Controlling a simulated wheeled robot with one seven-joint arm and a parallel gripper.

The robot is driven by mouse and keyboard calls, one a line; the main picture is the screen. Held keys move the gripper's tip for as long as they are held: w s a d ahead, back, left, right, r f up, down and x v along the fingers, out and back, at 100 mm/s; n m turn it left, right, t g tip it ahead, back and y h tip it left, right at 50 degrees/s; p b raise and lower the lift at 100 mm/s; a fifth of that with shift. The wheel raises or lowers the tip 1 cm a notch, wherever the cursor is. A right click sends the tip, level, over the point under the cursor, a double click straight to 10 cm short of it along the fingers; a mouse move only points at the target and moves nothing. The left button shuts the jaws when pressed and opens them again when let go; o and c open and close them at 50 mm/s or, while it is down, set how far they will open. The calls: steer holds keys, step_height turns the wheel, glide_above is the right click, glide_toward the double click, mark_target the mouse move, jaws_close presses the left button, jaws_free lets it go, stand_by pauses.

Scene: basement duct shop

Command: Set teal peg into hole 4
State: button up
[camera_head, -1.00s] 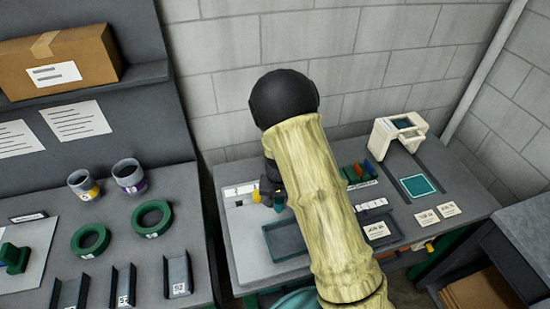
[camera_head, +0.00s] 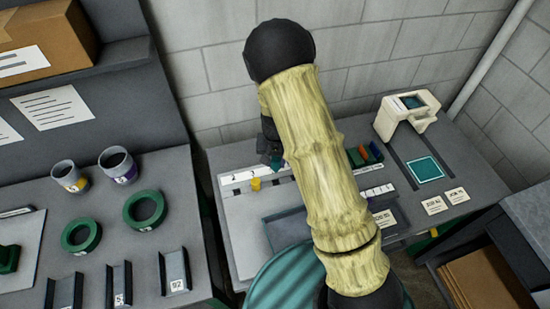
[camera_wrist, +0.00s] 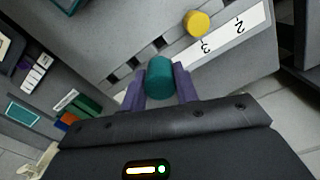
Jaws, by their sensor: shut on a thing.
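The teal peg (camera_wrist: 159,77) is a short cylinder held between the purple fingers of my gripper (camera_wrist: 160,88) in the wrist view. The peg is over the grey board (camera_wrist: 120,30); I cannot tell how far above it is. The board has a row of dark square holes (camera_wrist: 140,60) and a white number strip (camera_wrist: 222,36), where 2 and 3 can be read. Part of the strip is hidden behind my gripper, so I cannot clearly pick out hole 4. In the head view my gripper (camera_head: 272,152) is partly hidden by my arm.
A yellow peg (camera_wrist: 197,23) stands on the board beside the strip, also seen in the head view (camera_head: 256,184). A dark tray (camera_head: 286,230), coloured blocks (camera_head: 364,155) and a white scanner-like device (camera_head: 406,115) are near. A side bench at left holds green rings (camera_head: 145,209) and cups.

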mark_target(275, 170)
steer(key=shift+f+b, duration=2.2)
steer(key=shift+f, duration=0.55)
steer(key=shift+a, duration=0.1)
steer(key=shift+f+b, duration=0.7)
steer(key=shift+f, duration=0.35)
steer(key=shift+f, duration=0.15)
steer(key=shift+s+f, duration=0.15)
steer(key=shift+f+b, duration=0.5)
steer(key=shift+b, duration=0.05)
steer(key=shift+f, duration=0.2)
